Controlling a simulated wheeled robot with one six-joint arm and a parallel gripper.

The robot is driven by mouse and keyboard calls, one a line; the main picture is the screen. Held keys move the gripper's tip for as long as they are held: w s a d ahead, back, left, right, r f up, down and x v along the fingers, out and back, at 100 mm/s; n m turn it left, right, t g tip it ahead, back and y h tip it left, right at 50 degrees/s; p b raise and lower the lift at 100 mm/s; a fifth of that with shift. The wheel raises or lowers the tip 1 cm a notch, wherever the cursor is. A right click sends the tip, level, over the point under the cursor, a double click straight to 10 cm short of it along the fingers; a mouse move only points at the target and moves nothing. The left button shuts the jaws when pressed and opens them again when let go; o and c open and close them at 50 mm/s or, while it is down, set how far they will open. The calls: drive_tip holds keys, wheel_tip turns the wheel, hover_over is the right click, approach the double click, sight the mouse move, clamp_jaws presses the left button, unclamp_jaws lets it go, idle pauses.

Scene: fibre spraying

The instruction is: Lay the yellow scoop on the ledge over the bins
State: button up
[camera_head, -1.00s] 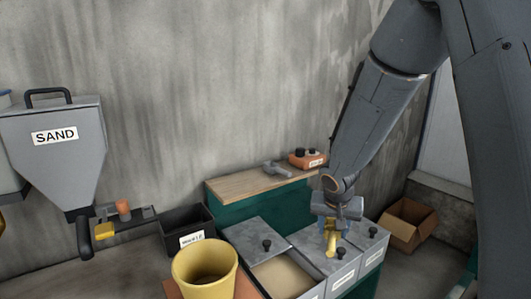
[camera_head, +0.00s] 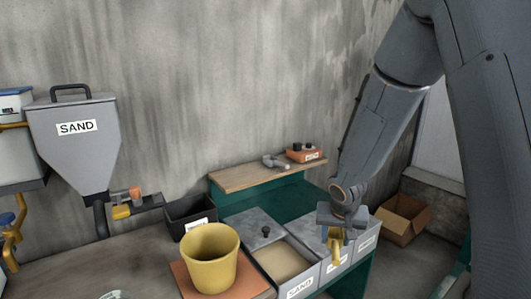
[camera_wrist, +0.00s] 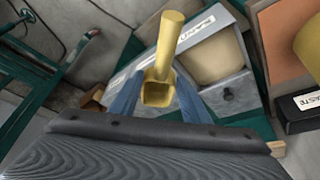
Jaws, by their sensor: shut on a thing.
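My gripper (camera_head: 337,230) is shut on the yellow scoop (camera_head: 335,252), which hangs below it near the front of the grey lidded bins. In the wrist view the scoop (camera_wrist: 165,48) sits between the two blue fingers (camera_wrist: 158,85), its handle pointing away and its hollow end near the fingers. The ledge (camera_head: 240,182) is a wooden board on a green stand, behind and above the bins, left of my gripper. The bin labelled SAND (camera_head: 302,286) is open and shows pale sand; its lid is slid back. The neighbouring bins are covered.
An orange box (camera_head: 306,155) and a grey tool (camera_head: 274,163) lie at the ledge's right part; its left part is bare. A yellow bucket (camera_head: 209,257) stands front left of the bins. A black waste box (camera_head: 188,214) and cardboard box (camera_head: 402,218) flank the bins.

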drive_tip(key=d+f+n+b, duration=0.1)
drive_tip(key=d+f+b, duration=0.15)
drive_tip(key=f, duration=0.35)
drive_tip(key=d+f+n+y+b, duration=0.1)
drive_tip(key=f+b, duration=0.3)
drive_tip(key=f, duration=0.2)
drive_tip(key=d+f+n+b, duration=0.1)
drive_tip(key=d+f+b, duration=0.15)
drive_tip(key=f, duration=0.35)
drive_tip(key=s+a+f+b, duration=0.1)
drive_tip(key=s+a+f, duration=0.3)
drive_tip(key=a+f, duration=0.2)
drive_tip(key=shift+s+a+f, duration=0.15)
drive_tip(key=shift+s+a, duration=0.15)
drive_tip(key=shift+a, duration=0.45)
